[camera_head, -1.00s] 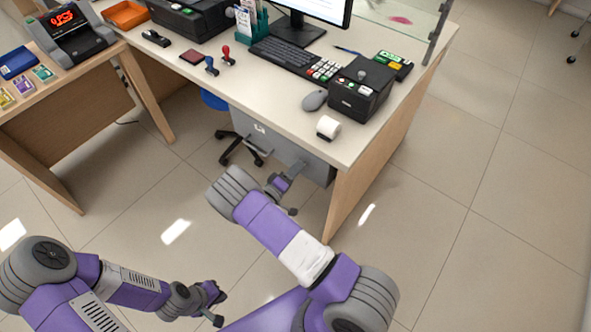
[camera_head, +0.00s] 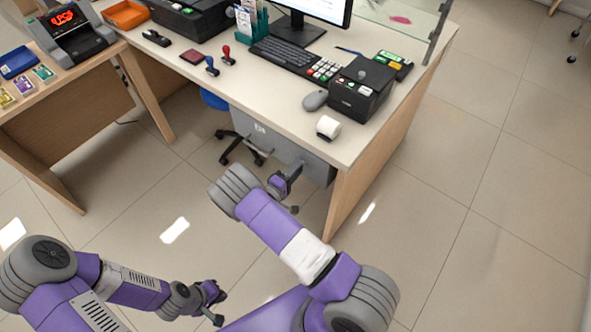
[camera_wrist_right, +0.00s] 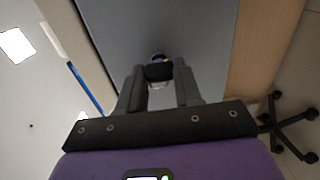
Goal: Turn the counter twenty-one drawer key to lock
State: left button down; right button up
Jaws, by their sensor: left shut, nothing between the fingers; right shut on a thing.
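The grey drawer unit (camera_head: 262,136) hangs under the right part of the teller counter. My right gripper (camera_head: 296,168) is at its front, near the right end. In the right wrist view my right gripper (camera_wrist_right: 160,80) faces the flat grey drawer front (camera_wrist_right: 190,32). Its fingers are shut on a small dark key (camera_wrist_right: 158,72), at the lock on that front. How far the key is turned cannot be read. In the head view the key is too small to make out. My left gripper (camera_head: 216,306) is shut and empty, low over the floor, away from the counter.
The counter top (camera_head: 285,108) stands above my right gripper, and its wooden side panel (camera_head: 352,185) is close to the right. The floor around my left gripper is clear.

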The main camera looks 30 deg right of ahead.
jog(key=o, duration=1)
jog(key=shift+o, duration=0.2)
jog(key=p+v, duration=0.1)
jog(key=v, duration=0.6)
jog(key=shift+a, duration=0.25)
jog(key=shift+s, duration=0.1)
